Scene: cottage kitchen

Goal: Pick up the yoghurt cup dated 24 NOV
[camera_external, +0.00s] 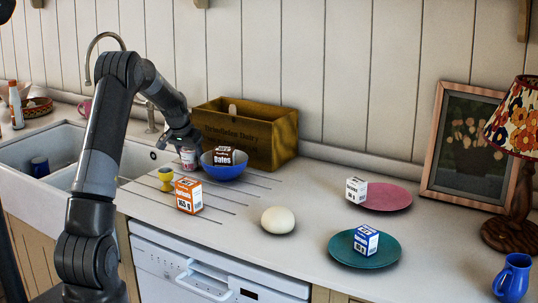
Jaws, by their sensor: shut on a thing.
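My gripper (183,142) is at the back left of the counter, by the blue bowl. It is shut on a small pale cup with pinkish marks (187,158), which looks like a yoghurt cup. The cup is beside the bowl's left rim, and my gripper covers its top. The date on it is too small to read here. I cannot tell whether the cup touches the counter or is slightly lifted.
A blue bowl (224,171) holding a dark box stands close on the right, with a wooden crate (284,137) behind. A yellow egg cup (166,181) and orange box (188,196) are in front. The sink (75,150) is left. Plates (384,197) stand farther right.

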